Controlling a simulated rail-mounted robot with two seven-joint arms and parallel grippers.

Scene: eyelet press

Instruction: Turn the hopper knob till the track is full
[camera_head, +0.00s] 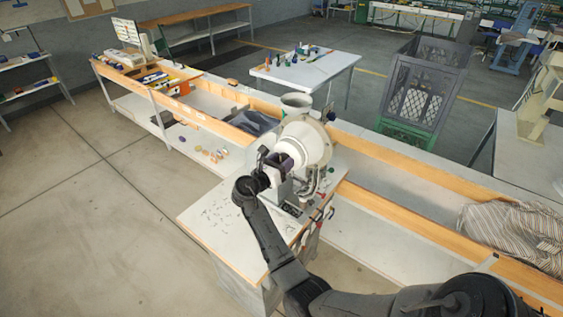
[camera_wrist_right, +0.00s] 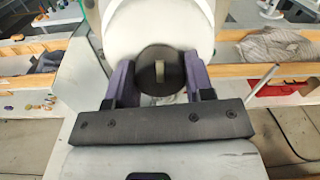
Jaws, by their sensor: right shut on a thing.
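The eyelet press (camera_head: 305,142) stands on a light worktable, with its round white hopper facing my right arm. In the right wrist view the white hopper drum (camera_wrist_right: 160,30) fills the top middle. The dark round hopper knob (camera_wrist_right: 160,72) has a pale bar mark that stands about upright. My right gripper (camera_wrist_right: 159,82) is shut on the knob, with one purple finger on each side. In the head view this gripper (camera_head: 284,164) is small and partly hides the knob. The track's filling cannot be made out. My left gripper is not in view.
Small pale bits (camera_head: 222,214) lie on the worktable (camera_head: 240,250) left of the press. A dark crate (camera_head: 425,85) stands behind to the right. Striped cloth (camera_head: 512,232) lies at the far right. A thin metal rod (camera_wrist_right: 263,80) stands right of the gripper.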

